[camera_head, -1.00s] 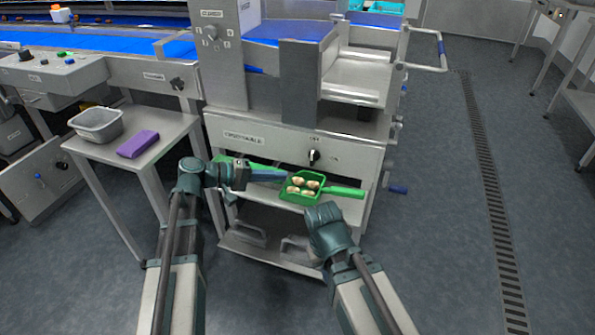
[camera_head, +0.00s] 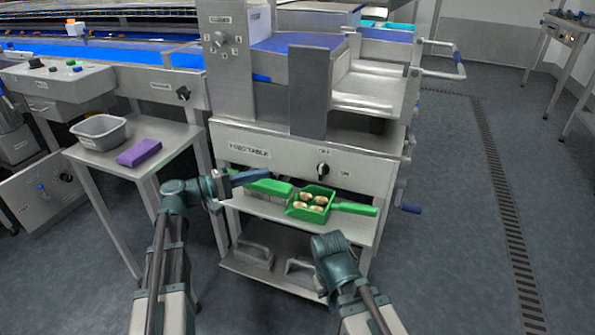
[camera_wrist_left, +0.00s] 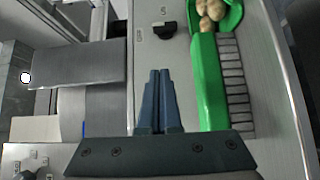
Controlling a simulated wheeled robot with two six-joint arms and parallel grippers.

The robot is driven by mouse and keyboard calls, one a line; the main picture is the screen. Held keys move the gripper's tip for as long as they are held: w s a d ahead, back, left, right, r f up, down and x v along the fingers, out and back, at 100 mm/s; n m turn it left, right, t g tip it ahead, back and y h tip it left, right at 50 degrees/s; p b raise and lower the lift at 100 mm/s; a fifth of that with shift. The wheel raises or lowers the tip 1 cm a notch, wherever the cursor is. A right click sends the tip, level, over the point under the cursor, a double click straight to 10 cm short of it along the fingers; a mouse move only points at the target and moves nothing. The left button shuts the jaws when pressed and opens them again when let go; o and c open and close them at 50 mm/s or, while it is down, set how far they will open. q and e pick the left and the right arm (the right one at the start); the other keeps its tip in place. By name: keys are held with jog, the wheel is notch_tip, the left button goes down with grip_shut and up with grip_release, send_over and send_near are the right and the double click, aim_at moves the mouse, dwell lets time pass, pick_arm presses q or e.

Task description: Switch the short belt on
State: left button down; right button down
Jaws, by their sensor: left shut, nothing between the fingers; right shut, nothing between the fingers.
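A black rotary knob (camera_head: 323,170) sits on the front panel of the steel machine, beside a label reading like "FEED TABLE"; it also shows in the left wrist view (camera_wrist_left: 163,30). Another black knob (camera_head: 183,92) sits on the long belt's side frame at left. I cannot tell from the lettering which one is for the short belt. My left gripper (camera_head: 266,173) is shut and empty, left of and below the panel knob, apart from it. Its blue fingers (camera_wrist_left: 159,72) point toward that knob. My right gripper (camera_head: 333,248) is low in front of the shelf, its fingers hidden.
A side table at left holds a grey tub (camera_head: 100,130) and a purple cloth (camera_head: 139,152). The floor at right is clear.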

aim_at(321, 172)
pick_arm(q)
jog(key=x, duration=1)
jog(key=shift+d, duration=0.25)
jog(key=shift+s+d, duration=0.25)
jog(key=shift+d, duration=0.25)
jog(key=shift+s+d, duration=0.3)
jog(key=shift+d, duration=0.2)
jog(key=shift+s+d, duration=0.1)
jog(key=shift+d, duration=0.55)
